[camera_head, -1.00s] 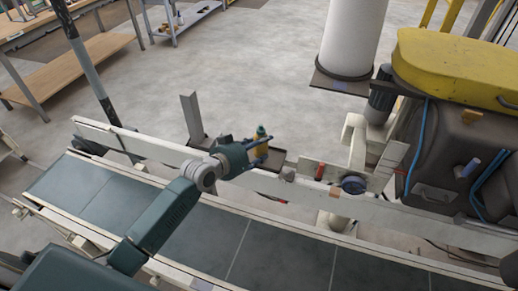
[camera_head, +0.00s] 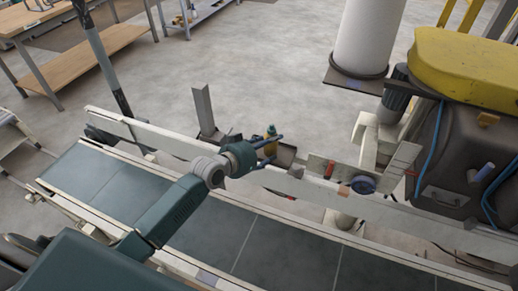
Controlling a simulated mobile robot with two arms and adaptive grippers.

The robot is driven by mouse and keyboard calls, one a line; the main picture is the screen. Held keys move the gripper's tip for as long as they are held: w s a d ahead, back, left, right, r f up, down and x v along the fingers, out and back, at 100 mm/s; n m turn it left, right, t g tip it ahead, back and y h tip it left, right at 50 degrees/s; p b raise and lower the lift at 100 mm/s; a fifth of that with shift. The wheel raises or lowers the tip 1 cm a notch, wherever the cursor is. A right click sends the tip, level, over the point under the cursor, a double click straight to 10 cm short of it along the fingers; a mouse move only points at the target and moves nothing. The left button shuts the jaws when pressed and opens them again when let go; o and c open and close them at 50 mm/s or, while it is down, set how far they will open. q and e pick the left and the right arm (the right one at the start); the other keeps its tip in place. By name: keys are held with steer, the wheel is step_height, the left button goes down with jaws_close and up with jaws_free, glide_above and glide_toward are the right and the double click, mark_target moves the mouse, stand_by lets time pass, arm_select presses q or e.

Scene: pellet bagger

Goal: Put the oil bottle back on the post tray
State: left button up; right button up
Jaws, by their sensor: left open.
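My left gripper (camera_head: 274,149) reaches across the belt from the left. Its blue fingers are open and close to the bottle on its near side. The bottle's lower part is hidden, so I cannot tell whether fingers touch it or what its base rests on. My right gripper is out of view.
The conveyor belt (camera_head: 200,228) runs below my arm, with a pale rail (camera_head: 165,137) along its far side. An upright metal post (camera_head: 203,108) stands left of the bottle. A yellow-topped machine (camera_head: 465,70) is at the right. Open floor lies behind.

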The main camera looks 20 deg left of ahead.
arm_select(q)
steer(key=b+v, duration=0.1)
steer(key=v, duration=1)
steer(key=shift+s+r, duration=0.15)
steer(key=shift+s, duration=0.05)
